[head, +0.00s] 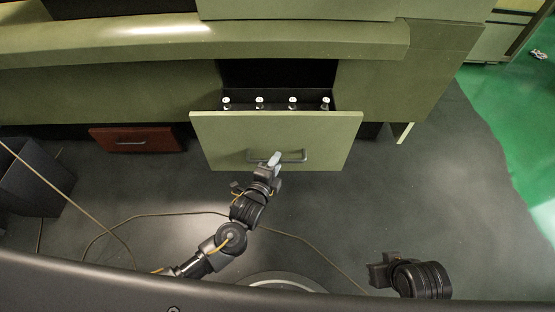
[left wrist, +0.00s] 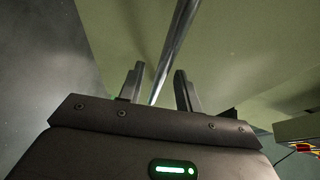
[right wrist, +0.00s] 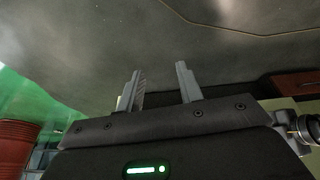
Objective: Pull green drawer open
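The green drawer (head: 225,135) stands pulled out from the green cart, with a dark interior and several small white-capped items along its inside. Its grey bar handle (head: 293,157) is on the front. My left gripper (head: 275,160) is at the handle. In the left wrist view the handle bar (left wrist: 180,40) runs between my left gripper's (left wrist: 160,82) two fingers, which stand apart with gaps beside the bar. My right gripper (right wrist: 160,80) is open and empty, low over the floor, away from the drawer.
A red drawer (head: 138,139) with a handle is at the left under the cart. A dark bin (head: 35,180) stands at the far left. A cable (head: 150,214) runs over the grey floor. The floor right of the green drawer is free.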

